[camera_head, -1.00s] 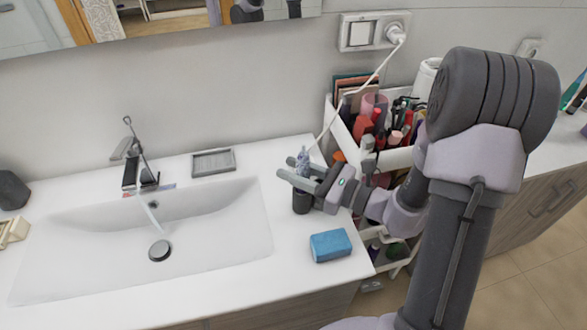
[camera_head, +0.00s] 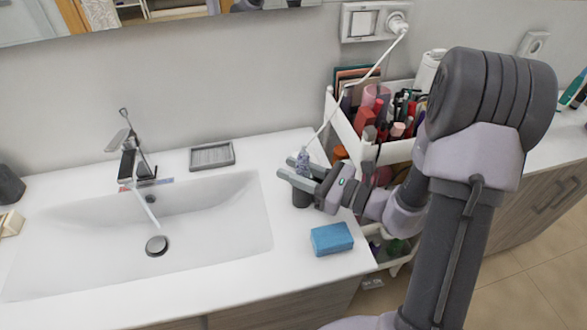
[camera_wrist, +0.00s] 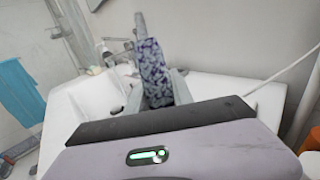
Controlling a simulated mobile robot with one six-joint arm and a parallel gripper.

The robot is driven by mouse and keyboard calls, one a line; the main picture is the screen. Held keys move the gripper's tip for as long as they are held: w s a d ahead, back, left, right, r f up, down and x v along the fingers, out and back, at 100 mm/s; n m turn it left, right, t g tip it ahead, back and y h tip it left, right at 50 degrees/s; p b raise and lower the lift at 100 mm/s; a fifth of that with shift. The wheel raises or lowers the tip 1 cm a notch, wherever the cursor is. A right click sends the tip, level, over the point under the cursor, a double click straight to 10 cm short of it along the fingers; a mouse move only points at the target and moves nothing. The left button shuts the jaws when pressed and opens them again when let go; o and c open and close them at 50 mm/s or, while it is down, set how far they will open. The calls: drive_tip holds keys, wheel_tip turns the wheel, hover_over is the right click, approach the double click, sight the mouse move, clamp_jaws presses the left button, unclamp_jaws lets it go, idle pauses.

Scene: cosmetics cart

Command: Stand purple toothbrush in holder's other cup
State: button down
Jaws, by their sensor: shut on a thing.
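My gripper (camera_head: 297,171) is shut on the purple toothbrush (camera_head: 304,157) above the counter's right part, beside the sink. The toothbrush's patterned, purple-and-white part stands up between the fingers in the wrist view (camera_wrist: 149,62). A dark cup (camera_head: 302,197), seemingly part of the holder, stands on the counter just below the fingers. The gripper hides part of it, and I cannot see a second cup. Whether the toothbrush's lower end is inside the cup is hidden.
A blue sponge (camera_head: 331,239) lies in front of the cup near the counter edge. A grey soap dish (camera_head: 212,156) is behind the sink (camera_head: 200,235). A white cart (camera_head: 344,125) full of cosmetics stands at right. A white cord (camera_head: 362,88) hangs down behind the gripper.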

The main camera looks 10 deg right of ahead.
drive_tip(key=shift+f, duration=0.15)
drive_tip(key=c, duration=1)
unclamp_jaws()
drive_tip(key=shift+c, duration=0.2)
